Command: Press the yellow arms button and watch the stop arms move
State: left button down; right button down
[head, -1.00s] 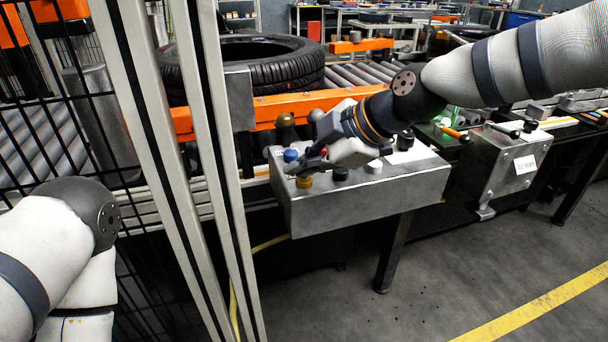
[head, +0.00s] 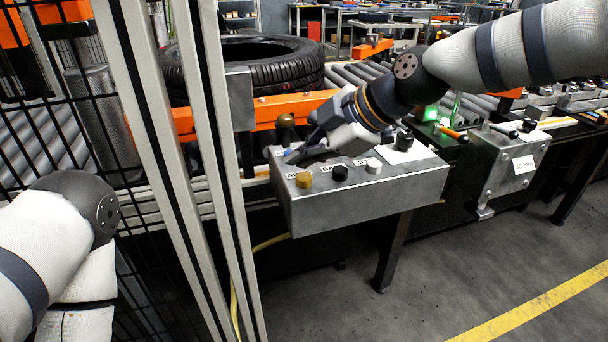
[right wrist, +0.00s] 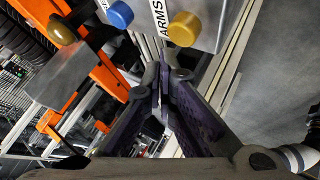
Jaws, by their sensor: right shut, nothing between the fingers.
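The yellow button (head: 304,179) stands on the front left of the grey metal control box (head: 365,206). In the right wrist view the yellow button (right wrist: 185,28) is beside a label reading ARMS. My right gripper (head: 291,157) is over the box's left end, just behind the yellow button and apart from it. In the right wrist view its fingers (right wrist: 160,72) are closed together with nothing between them. My left gripper is out of view; only part of the left arm shows. I cannot make out the stop arms.
Black (head: 340,173) and white (head: 374,166) buttons stand right of the yellow one. A blue button (right wrist: 120,14) is close by in the right wrist view. A tyre (head: 290,68) lies on the conveyor behind. Pale fence posts (head: 215,150) stand left of the box.

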aim_at(303, 179)
jog(key=shift+r, duration=2.35)
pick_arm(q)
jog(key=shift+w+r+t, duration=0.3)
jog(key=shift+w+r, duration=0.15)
